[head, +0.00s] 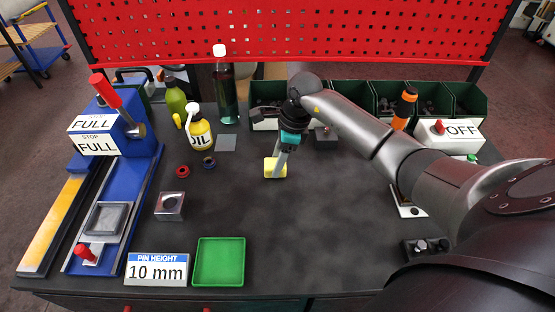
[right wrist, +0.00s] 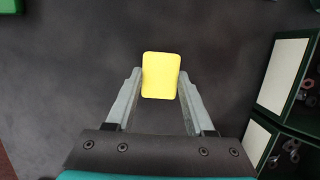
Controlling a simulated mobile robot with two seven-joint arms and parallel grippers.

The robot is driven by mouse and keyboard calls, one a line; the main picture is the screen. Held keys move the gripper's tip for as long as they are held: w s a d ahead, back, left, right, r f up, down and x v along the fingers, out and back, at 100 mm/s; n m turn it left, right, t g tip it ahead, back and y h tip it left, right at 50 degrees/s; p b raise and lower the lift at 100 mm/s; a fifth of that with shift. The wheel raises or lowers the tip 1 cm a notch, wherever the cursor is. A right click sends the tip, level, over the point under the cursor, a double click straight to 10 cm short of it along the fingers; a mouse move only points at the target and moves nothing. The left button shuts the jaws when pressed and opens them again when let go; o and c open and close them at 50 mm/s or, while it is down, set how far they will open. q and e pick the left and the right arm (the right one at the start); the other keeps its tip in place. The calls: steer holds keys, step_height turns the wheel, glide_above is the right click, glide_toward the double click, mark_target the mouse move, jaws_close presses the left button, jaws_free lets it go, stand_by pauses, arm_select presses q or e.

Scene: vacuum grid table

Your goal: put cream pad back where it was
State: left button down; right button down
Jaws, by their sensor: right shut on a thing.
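The cream pad looks pale yellow; it shows in the head view (head: 275,168) near the middle of the table and in the right wrist view (right wrist: 161,76). My right gripper (head: 279,166) is shut on it, one finger at each side, as the right wrist view (right wrist: 160,92) shows. I cannot tell whether the pad touches the dark table (head: 310,225) or hangs just above it. My left gripper is not in view.
A grey square (head: 226,142) lies by the oil bottle (head: 200,134). Red (head: 183,171) and dark (head: 208,162) rings, a metal block (head: 170,206) and a green tray (head: 219,262) lie left of the pad. Green bins (head: 467,102) line the back. The table's front middle is clear.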

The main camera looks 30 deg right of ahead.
steer(key=shift+c, duration=1.3)
jaws_free()
steer(key=shift+f, duration=0.1)
steer(key=p+v, duration=0.1)
steer(key=v, duration=1.1)
steer(key=shift+r, duration=0.2)
